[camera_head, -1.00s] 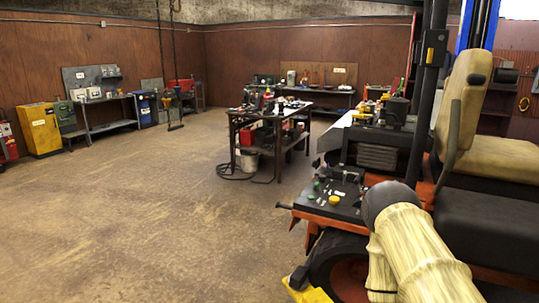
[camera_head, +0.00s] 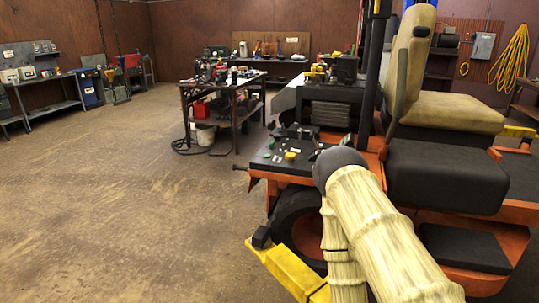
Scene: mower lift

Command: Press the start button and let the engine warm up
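The orange mower (camera_head: 372,168) stands at the right with a tan seat and black step. Its dark control panel (camera_head: 262,163) shows small green buttons (camera_head: 271,143) and a larger yellow knob (camera_head: 290,156). Labels are too small to read, so I cannot tell which button is start. My arm, in a pale ribbed sleeve with a dark round joint, rises from the lower right and ends in view beside the panel's right edge, covering part of the mower. My gripper's fingers do not show. Whether the engine runs cannot be seen.
A yellow lift arm (camera_head: 285,272) lies low in front of the mower's front wheel (camera_head: 298,218). A workbench (camera_head: 222,84) with tools and a bucket stands behind. The concrete floor (camera_head: 110,210) at the left is clear.

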